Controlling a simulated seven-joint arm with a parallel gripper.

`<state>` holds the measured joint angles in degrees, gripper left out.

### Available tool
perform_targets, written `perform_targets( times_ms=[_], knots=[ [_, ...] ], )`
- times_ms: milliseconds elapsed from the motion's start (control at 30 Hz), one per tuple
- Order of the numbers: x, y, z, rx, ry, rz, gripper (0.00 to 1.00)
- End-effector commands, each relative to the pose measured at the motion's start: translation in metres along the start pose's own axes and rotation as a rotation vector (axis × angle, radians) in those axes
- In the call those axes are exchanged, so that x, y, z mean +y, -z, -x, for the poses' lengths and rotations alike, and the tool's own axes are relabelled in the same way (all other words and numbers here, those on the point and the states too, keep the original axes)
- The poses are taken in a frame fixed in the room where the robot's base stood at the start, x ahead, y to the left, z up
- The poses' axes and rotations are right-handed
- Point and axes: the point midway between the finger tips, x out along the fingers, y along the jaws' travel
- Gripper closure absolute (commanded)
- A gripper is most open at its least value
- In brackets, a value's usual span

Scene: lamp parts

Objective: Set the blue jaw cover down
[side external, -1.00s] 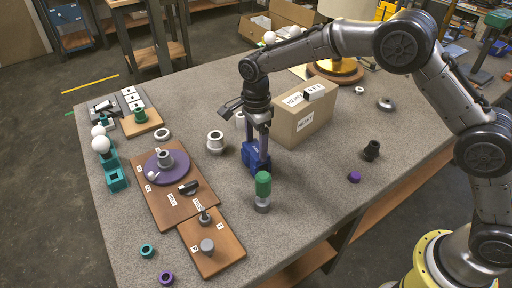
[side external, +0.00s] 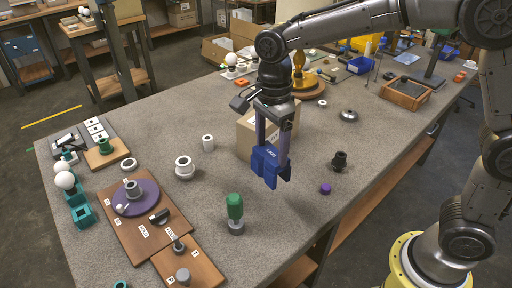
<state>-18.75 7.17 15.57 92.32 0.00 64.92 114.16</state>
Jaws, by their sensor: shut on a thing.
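My gripper (side external: 272,140) is in the middle of the side external view, pointing down, with its two fingers shut on the blue jaw cover (side external: 268,164). The cover is a blocky blue piece around the lower ends of the fingers, with a small light label. It is in front of the cardboard box and to the right of and behind the green-topped piece (side external: 235,206). Whether its underside touches the grey table (side external: 300,222) or hangs above it, I cannot tell.
The cardboard box (side external: 246,138) stands close behind my gripper, partly hidden. A dark fitting (side external: 339,161) and a purple ring (side external: 325,188) lie to the right. A wooden board (side external: 150,228) with lamp parts lies left. Bare table shows between the green-topped piece and the purple ring.

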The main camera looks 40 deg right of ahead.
Motion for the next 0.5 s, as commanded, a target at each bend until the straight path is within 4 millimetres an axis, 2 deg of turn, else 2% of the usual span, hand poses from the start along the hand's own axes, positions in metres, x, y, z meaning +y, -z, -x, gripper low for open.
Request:
perform_targets(
  times_ms=[167,267,500],
  knots=[
    [0.016,0.007,-0.003,0.001,-0.003,0.028,1.0],
    [0.035,0.016,-0.007,0.0,0.0,0.05,1.0],
    [0.111,0.056,-0.004,-0.002,0.005,0.097,1.0]
  ],
)
